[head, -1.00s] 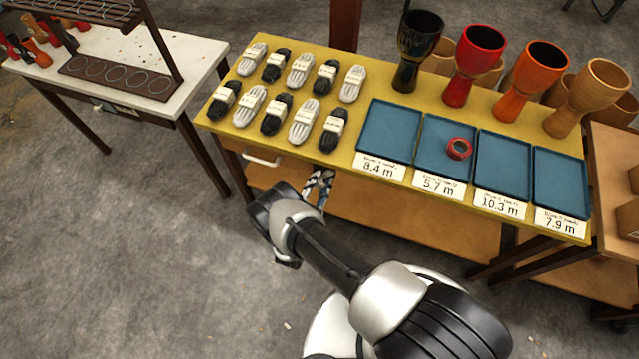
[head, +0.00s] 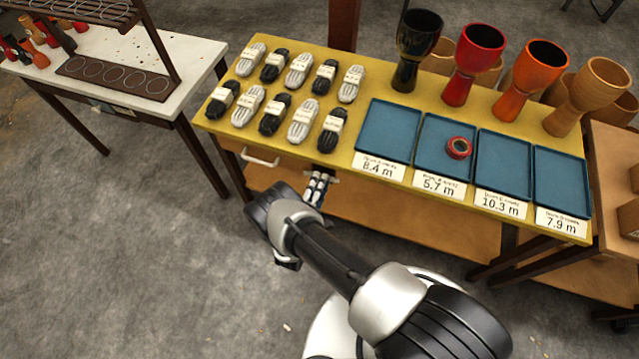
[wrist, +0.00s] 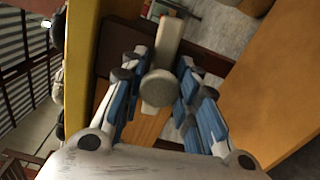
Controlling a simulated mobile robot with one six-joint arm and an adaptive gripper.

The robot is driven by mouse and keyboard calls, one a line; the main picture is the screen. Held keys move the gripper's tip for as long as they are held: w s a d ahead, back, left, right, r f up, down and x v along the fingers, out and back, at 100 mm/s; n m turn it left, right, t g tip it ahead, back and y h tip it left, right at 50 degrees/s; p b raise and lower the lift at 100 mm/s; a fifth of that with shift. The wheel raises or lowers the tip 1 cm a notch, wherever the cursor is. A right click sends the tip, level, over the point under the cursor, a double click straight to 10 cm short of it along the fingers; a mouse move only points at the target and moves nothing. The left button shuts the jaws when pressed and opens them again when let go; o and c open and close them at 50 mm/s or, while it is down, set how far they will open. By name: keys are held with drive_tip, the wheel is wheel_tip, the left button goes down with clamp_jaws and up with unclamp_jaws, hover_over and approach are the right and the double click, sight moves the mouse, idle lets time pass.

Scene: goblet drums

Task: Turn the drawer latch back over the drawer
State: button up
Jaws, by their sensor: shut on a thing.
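The drawer latch shows in the wrist view as a round grey knob (wrist: 159,90) with a pale bar (wrist: 170,38). The bar points toward the top of that picture, across the dark brown frame and away from the wooden drawer front (wrist: 146,128). My gripper (wrist: 160,82) has its blue-padded fingers on both sides of the latch knob and is shut on it. In the head view my gripper (head: 318,186) is at the table's front edge, right of the white drawer handle (head: 261,158). The latch is mostly hidden there by the fingers.
The yellow tabletop (head: 350,105) above holds several rope bundles, blue trays (head: 388,131) and goblet drums (head: 473,65). A red ring (head: 458,148) lies in one tray. A wooden lower shelf (head: 400,212) runs beneath.

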drive_tip(key=shift+s+f+m, duration=0.1)
drive_tip(key=shift+m, duration=0.4)
idle(0.3)
drive_tip(key=o, duration=1.1)
drive_tip(key=shift+m, duration=0.3)
drive_tip(key=shift+c, duration=0.2)
drive_tip(key=v, duration=1.2)
